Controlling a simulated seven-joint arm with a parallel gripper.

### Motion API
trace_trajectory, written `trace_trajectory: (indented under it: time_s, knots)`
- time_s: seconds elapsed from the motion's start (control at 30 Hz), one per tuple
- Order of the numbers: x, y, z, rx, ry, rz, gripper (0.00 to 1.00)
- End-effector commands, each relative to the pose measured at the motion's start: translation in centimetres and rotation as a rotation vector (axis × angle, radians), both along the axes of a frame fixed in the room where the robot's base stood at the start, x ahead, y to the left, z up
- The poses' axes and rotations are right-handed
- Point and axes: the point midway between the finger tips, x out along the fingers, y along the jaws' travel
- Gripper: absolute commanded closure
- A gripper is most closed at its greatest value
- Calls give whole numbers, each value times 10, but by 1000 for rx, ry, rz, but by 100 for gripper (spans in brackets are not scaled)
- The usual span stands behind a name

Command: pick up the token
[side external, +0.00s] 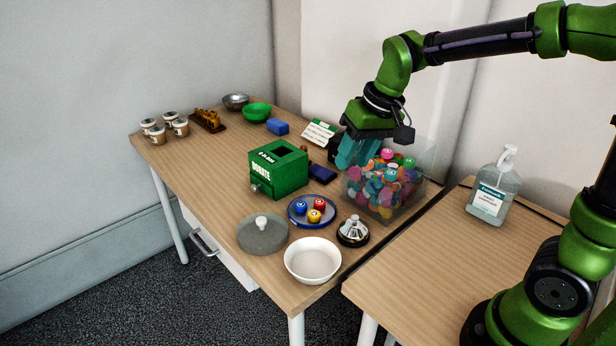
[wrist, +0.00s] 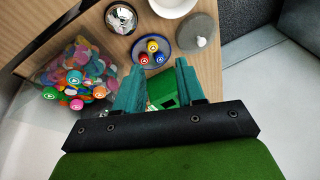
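I cannot tell which piece is the token. Blue (side external: 301,208), red (side external: 320,203) and yellow (side external: 314,216) round pieces sit on a blue-rimmed tray (side external: 293,219); the wrist view shows the tray (wrist: 168,45) too, beyond my fingertips. Many coloured discs (side external: 386,189) fill a clear bin (side external: 409,208), left of my fingers in the wrist view (wrist: 80,72). My gripper (side external: 352,162), with teal fingers, is above the table beside the bin. In the wrist view (wrist: 160,68) the fingers are apart, with nothing held between them.
A green donation box (side external: 280,171) stands left of my gripper. A silver bell-like item (side external: 353,231), white bowl (side external: 313,262) and grey lid (side external: 262,233) lie nearer the front. A sign (side external: 318,134) stands behind. A pump bottle (side external: 493,188) is on the right table.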

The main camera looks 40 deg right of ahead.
Motion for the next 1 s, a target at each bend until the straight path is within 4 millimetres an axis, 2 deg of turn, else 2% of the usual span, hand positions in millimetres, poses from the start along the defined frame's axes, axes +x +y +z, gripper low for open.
trace_trajectory:
  time_s: [0.03,0.17,0.3,0.4,0.5,0.57,0.7,0.87,1.0]
  knots:
    - [21,-1,-7,-15,37,18,61]
    - [69,-5,-24,-55,116,71,61]
    - [117,-9,-50,-100,198,131,61]
    - [146,-12,-67,-129,245,173,61]
    - [165,-14,-73,-151,269,208,61]
    - [172,-15,-70,-161,272,223,61]
    - [177,-16,-50,-171,261,251,61]
    - [172,-15,-68,-165,283,271,61]
    - [172,-16,-99,-165,284,271,61]
